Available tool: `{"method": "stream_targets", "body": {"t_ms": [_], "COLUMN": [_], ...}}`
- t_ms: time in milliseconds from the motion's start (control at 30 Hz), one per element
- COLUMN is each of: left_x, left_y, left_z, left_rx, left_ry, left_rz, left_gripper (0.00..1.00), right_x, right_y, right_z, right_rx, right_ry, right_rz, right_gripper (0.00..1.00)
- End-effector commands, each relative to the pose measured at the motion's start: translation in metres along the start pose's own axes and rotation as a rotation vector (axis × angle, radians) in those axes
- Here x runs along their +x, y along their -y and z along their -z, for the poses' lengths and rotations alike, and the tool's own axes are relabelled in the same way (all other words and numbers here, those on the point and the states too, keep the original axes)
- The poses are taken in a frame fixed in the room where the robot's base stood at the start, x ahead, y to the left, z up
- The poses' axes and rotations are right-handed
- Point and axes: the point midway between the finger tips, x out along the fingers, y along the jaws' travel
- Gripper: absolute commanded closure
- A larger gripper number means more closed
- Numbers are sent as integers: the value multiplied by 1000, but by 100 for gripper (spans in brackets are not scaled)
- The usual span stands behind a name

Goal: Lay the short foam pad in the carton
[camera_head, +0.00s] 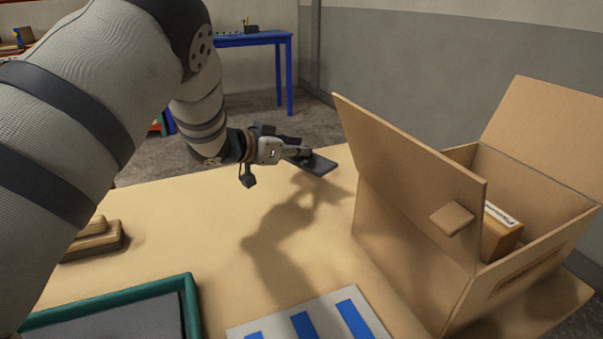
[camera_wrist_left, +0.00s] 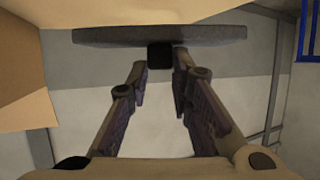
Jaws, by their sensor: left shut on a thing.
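My left gripper (camera_head: 298,153) is shut on the dark grey foam pad (camera_head: 319,165) and holds it above the table, to the left of the carton. In the left wrist view, the pad (camera_wrist_left: 215,35) spans the top beyond the fingers, with a black block (camera_wrist_left: 160,55) on its near side between the fingertips (camera_wrist_left: 161,68). The open cardboard carton (camera_head: 400,205) stands at the right with flaps raised. A labelled brown box (camera_head: 498,234) is inside it; the carton's floor is hidden. My right gripper is not in view.
A tan block (camera_head: 452,218) is on the carton's near flap. A green-rimmed tray (camera_head: 192,305) and a white sheet with blue bars (camera_head: 285,318) lie at the front. Stacked tan pieces (camera_head: 95,240) lie at left. The middle of the table is clear.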

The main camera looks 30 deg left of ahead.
Motion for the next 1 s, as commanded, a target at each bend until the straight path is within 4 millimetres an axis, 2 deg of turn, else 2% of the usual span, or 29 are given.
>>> {"method": "stream_targets", "body": {"t_ms": [33,167,333,667,700,767,1000], "left_x": [6,11,23,24,24,24,24], "left_y": [0,0,0,0,0,0,0], "left_z": [-15,-27,-55,-57,-58,-57,-57], "left_rx": [-1,0,-1,1,1,1,1], "left_ry": [8,4,4,-1,-1,-1,-1], "left_rz": [-1,-1,-1,0,0,0,0], "left_gripper": [100,100,100,100,75,62,60], "right_x": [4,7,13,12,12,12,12], "right_y": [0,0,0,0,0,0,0], "right_z": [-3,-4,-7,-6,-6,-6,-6], "right_rx": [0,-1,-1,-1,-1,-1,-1], "right_ry": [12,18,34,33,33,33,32], "right_rz": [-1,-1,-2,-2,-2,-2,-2], "right_gripper": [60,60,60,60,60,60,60]}}
